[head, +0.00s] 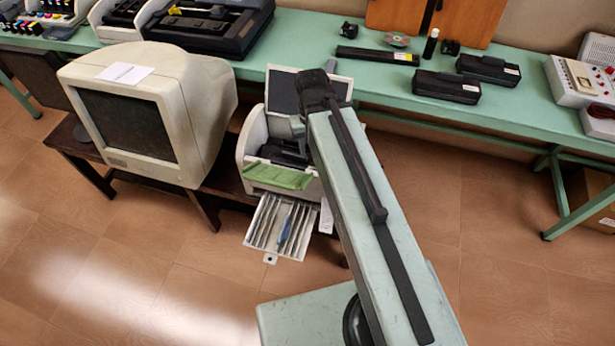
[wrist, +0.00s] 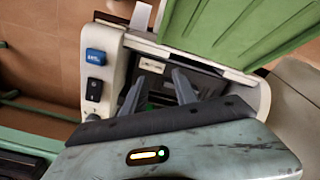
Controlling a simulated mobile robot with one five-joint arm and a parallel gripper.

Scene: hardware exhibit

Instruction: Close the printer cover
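The printer (head: 246,158) stands on a low dark table in the head view, between the monitor and my arm. Its cover (head: 283,92), a pale frame around a dark panel, stands raised at the back, and my arm hides part of it. A green flap (head: 278,177) and a ribbed tray (head: 282,226) project from its front. In the wrist view, the printer's inside (wrist: 150,66) is exposed beside a large green panel (wrist: 235,35). My gripper (wrist: 158,85) has its two fingers apart with nothing between them, over the printer's opening.
A bulky old monitor (head: 185,85) stands just left of the printer. A green bench (head: 520,85) with several devices runs behind. The wooden floor (head: 130,265) is clear at front left. In the wrist view, a blue button (wrist: 95,56) is on the printer's side.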

